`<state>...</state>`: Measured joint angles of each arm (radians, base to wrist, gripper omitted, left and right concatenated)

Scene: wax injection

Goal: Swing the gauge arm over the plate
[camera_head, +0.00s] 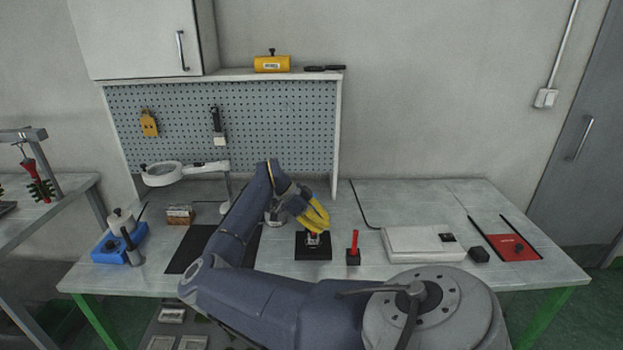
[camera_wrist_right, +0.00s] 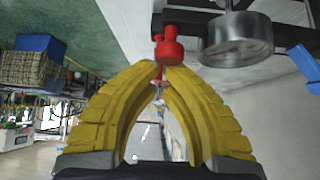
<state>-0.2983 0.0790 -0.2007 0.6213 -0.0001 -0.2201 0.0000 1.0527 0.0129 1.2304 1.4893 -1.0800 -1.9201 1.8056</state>
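My right gripper (camera_head: 317,224) has yellow fingers and points down over the small black plate (camera_head: 313,253) on the bench. In the right wrist view its fingertips (camera_wrist_right: 159,66) are drawn together at a red knob (camera_wrist_right: 168,46), with red showing between them. The knob hangs beside a dark arm (camera_wrist_right: 183,20) that also bears a round metal gauge (camera_wrist_right: 236,40). In the head view, a small red part (camera_head: 313,239) shows below the fingertips, over the plate; the gripper hides most of the gauge arm. My left gripper is not in view.
Right of the plate stand a red handle on a black block (camera_head: 354,257) and a white box (camera_head: 424,243). A dark mat (camera_head: 190,250), a blue tray (camera_head: 105,251) and a magnifier lamp (camera_head: 163,174) are to the left. The bench's far right back is clear.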

